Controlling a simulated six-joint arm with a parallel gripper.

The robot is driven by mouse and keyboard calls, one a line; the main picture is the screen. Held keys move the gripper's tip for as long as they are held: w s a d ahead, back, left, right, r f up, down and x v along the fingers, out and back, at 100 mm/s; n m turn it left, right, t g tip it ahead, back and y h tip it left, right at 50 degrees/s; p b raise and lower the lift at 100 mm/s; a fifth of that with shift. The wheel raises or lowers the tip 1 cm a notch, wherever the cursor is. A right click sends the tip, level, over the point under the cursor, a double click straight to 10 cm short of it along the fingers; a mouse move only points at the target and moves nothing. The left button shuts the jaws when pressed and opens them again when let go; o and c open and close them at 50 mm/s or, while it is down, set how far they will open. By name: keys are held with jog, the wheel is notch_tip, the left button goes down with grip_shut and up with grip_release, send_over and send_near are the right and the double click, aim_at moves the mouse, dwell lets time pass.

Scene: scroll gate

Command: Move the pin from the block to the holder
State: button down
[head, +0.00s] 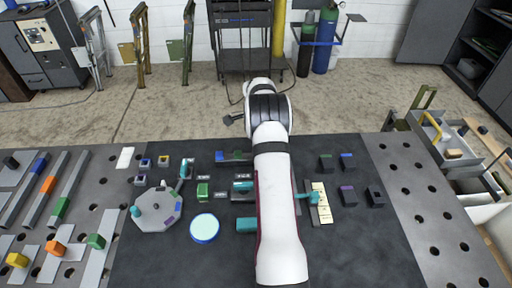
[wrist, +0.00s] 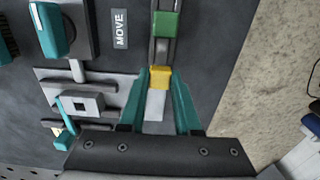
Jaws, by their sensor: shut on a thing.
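In the wrist view my gripper (wrist: 160,80) has teal fingers closed on a small yellow piece (wrist: 160,77), which touches both fingertips. A pale grey strip (wrist: 155,105) shows between the fingers below it. Whether the yellow piece is the pin, I cannot tell. It sits in line with a grey rail carrying a green block (wrist: 166,24), just beyond the fingertips. A grey part with a square hole (wrist: 84,103) lies to the left; I cannot tell whether it is the block or the holder. In the head view my arm hides my gripper and the held piece.
The dark board ends close to the right, with floor beyond. The head view shows a round pale disc (head: 205,228), a grey octagonal plate (head: 157,208) and slider rails (head: 50,184) at left.

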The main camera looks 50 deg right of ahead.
jog(key=shift+f, duration=0.2)
jog(key=shift+c, duration=0.2)
grip_release()
dwell(0.4)
jog(key=shift+r, duration=0.1)
jog(key=shift+r, duration=3.4)
